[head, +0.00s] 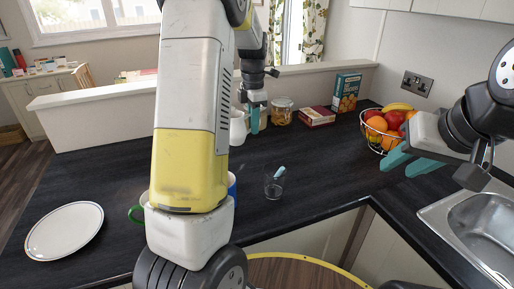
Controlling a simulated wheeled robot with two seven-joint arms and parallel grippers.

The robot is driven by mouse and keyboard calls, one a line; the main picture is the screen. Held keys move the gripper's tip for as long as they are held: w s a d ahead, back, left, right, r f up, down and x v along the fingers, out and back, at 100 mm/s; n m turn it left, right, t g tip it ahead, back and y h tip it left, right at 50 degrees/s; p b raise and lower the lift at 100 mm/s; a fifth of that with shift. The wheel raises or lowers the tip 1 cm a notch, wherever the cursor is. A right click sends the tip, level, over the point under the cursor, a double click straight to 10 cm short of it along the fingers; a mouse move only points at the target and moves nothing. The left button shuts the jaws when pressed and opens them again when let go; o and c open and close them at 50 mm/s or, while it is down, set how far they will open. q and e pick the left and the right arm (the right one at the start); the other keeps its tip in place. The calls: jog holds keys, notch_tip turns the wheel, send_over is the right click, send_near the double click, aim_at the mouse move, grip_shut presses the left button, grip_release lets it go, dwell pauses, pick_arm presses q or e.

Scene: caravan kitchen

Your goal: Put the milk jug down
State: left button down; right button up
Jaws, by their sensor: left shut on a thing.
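The white milk jug (238,130) is at the back of the dark worktop, partly hidden behind my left arm. My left gripper (257,119), with teal fingers, is shut on it at its right side. I cannot tell whether the jug's base touches the worktop. My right gripper (410,161) is on the right, in front of the fruit basket, with its two teal fingers apart and nothing between them.
A glass (274,187) stands mid-worktop. A blue mug (232,187) and a green-handled mug (136,213) are partly hidden by my arm. A jar (281,112), boxes (318,116) and fruit basket (377,142) line the back. A plate (64,231) lies left; the sink (480,224) is right.

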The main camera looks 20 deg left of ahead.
pick_arm(q)
jog(key=f, duration=0.6)
jog(key=shift+w, duration=0.25)
jog(key=shift+f, duration=1.95)
jog(key=c, duration=1.5)
grip_release()
jog(key=shift+f, duration=0.1)
